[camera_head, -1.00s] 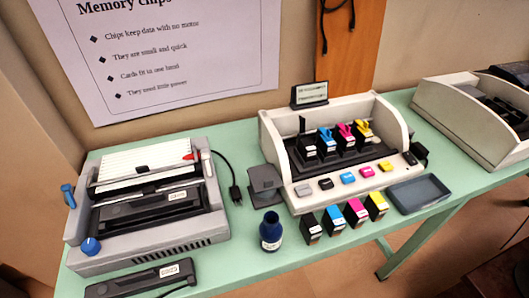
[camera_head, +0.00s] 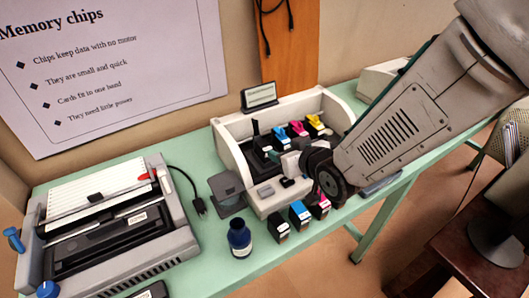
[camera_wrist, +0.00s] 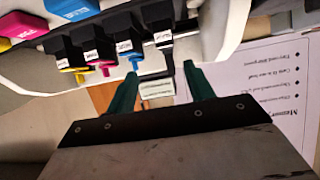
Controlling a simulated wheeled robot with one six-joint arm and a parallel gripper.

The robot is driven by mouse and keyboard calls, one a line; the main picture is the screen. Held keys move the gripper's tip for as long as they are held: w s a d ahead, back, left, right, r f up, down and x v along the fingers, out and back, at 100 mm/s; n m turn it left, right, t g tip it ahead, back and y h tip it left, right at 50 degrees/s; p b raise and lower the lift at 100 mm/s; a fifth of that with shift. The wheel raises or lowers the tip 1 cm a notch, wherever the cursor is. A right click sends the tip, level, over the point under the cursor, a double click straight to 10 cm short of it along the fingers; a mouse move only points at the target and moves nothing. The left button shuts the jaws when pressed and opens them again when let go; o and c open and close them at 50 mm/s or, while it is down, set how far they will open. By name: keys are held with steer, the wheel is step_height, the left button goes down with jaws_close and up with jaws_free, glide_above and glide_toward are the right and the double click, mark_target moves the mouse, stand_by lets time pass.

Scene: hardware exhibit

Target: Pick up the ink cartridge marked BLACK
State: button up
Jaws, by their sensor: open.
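The ink cartridge marked BLACK appears to be the black one at the left end of the row in the printer (camera_head: 232,163); the cartridge (camera_head: 257,143) has a dark lever and a pale label too small to read surely. In the wrist view this cartridge (camera_wrist: 157,22) hangs at the right end of the row. My gripper (camera_wrist: 161,68) is open, its two green fingers apart and empty, with the cartridge's lower end in line with the gap. In the head view my arm reaches over the printer from the right and hides its right part; the fingertips are not clear.
Beside it in the row are cyan (camera_head: 281,138), magenta (camera_head: 299,131) and yellow (camera_head: 316,124) cartridges. More cartridges stand in front of the printer, with a black one (camera_head: 278,228) leftmost. A blue bottle (camera_head: 240,240) stands nearby. A small sign (camera_head: 259,95) stands behind the printer.

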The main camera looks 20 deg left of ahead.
mark_target(267, 148)
steer(key=shift+s+a+f, duration=0.15)
steer(key=shift+a+f, duration=0.15)
steer(key=shift+a, duration=0.3)
steer(key=shift+a+f, duration=0.2)
steer(key=shift+a, duration=0.1)
steer(key=x, duration=0.7)
steer(key=shift+d+f, duration=0.2)
steer(key=c, duration=1)
steer(key=shift+c, duration=0.2)
